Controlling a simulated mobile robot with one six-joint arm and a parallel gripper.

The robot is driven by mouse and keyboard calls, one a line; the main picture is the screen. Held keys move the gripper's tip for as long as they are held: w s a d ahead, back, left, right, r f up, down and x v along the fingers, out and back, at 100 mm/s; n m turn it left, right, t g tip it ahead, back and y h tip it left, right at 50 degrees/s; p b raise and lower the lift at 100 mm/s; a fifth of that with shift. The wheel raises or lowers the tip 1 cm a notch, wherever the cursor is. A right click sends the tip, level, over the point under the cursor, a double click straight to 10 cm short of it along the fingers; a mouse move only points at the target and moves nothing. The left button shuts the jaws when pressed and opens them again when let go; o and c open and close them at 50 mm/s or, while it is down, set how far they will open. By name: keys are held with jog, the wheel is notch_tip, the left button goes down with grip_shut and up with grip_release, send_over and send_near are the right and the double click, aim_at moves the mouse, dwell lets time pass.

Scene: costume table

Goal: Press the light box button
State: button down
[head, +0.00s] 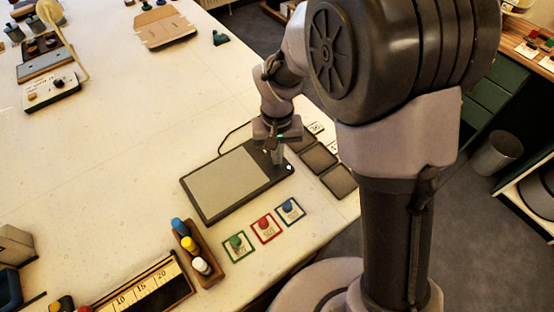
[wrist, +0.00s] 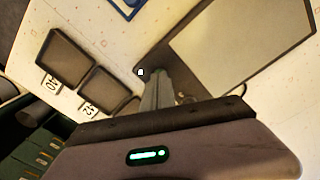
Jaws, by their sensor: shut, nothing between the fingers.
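The light box (head: 226,184) lies flat on the table, a dark frame around a pale grey panel. In the wrist view the light box (wrist: 235,45) fills the upper right. A small white button (head: 289,168) shows at its right end, and the button also appears in the wrist view (wrist: 140,72). My gripper (head: 279,163) is shut and empty, pointing down over that end of the box. In the wrist view my fingertips (wrist: 154,72) are just beside the button; contact cannot be told.
Dark square trays (head: 319,158) with number cards stand close to the right of the box. Green, red and blue framed squares with knobs (head: 263,226) lie in front. A wooden rack of bottles (head: 200,258) stands at front left. The table's left middle is clear.

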jog(key=shift+r+p, duration=2.35)
jog(key=shift+r, duration=0.8)
jog(key=shift+f, duration=0.1)
jog(key=s+d+r+m+t+y+b, duration=0.1)
jog(key=s+d+r+m+t+b, duration=0.2)
jog(key=s+d+r+b, duration=0.5)
jog(key=s+r+m+t+y+b, duration=0.1)
jog(key=s+m+t, duration=0.1)
jog(key=s, duration=0.7)
jog(key=shift+d+r+t, duration=0.25)
jog(key=shift+r+t, duration=0.15)
jog(key=shift+s, duration=0.1)
